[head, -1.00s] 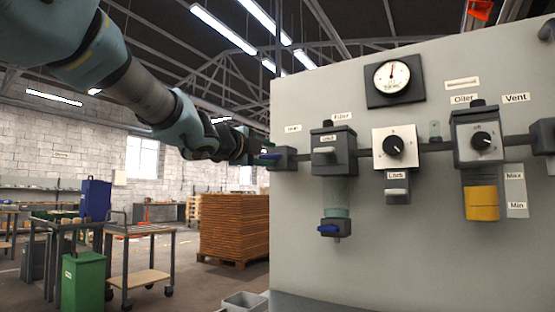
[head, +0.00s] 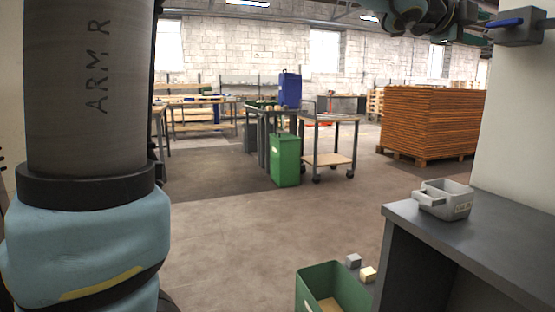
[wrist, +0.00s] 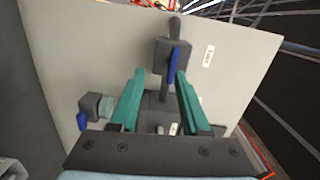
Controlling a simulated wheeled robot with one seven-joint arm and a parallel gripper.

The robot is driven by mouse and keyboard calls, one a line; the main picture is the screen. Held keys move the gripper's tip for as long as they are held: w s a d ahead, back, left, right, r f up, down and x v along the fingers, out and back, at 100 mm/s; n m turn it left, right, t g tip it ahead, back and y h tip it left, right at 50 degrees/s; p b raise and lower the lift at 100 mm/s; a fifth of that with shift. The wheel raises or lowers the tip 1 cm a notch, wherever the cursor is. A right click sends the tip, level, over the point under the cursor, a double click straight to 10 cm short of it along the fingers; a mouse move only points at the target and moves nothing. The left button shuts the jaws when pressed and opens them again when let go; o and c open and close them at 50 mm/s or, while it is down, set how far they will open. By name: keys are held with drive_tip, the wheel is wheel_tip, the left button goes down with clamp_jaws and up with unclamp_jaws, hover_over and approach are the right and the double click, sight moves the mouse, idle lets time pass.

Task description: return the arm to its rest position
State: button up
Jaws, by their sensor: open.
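My gripper (wrist: 160,73) shows in the wrist view with its two teal fingers apart and nothing clamped between them. A dark inlet valve with a blue lever (wrist: 173,64) lies beyond the fingertips on the grey panel (wrist: 236,60); whether a finger touches the lever I cannot tell. In the head view, my forearm and wrist (head: 420,14) reach along the top edge toward the same valve's blue lever (head: 508,22), partly cut off. A large link of my arm (head: 88,110) fills the left side.
A grey bench (head: 440,232) with a small grey bin (head: 446,200) stands below the panel. A green open box (head: 318,270) and two small blocks are on the floor. A cart (head: 328,160), a green bin (head: 285,160) and a pallet stack (head: 425,122) stand farther back. Mid-floor is clear.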

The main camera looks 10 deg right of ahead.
drive_tip(key=w+a+f+n+t+y, duration=0.4)
drive_tip(key=w+a+f+n+y, duration=0.3)
drive_tip(key=w+a+f+n, duration=0.5)
drive_tip(key=w+a+f+n+g+y, duration=0.1)
drive_tip(key=w+a+f+n+y, duration=0.2)
drive_tip(key=a+f, duration=0.65)
drive_tip(key=w+a+f+n+y, duration=0.1)
drive_tip(key=a+f+n+y, duration=0.25)
drive_tip(key=a+f, duration=0.55)
drive_tip(key=s+a+f+n+g+y, duration=0.1)
drive_tip(key=s+a+f+n+g, duration=0.2)
drive_tip(key=s+a+f+n, duration=0.55)
drive_tip(key=s+a+f+n+g+y, duration=0.2)
drive_tip(key=s+a+f+n+g, duration=0.3)
drive_tip(key=a, duration=0.6)
wheel_tip(320, 180, up, 18)
drive_tip(key=s+m+p, duration=0.1)
drive_tip(key=s+p, duration=0.1)
drive_tip(key=p, duration=1.6)
drive_tip(key=shift+s+a+f+m+t+p, duration=0.2)
drive_tip(key=shift+s+m+t+p, duration=0.1)
drive_tip(key=shift+s+t+p, duration=0.1)
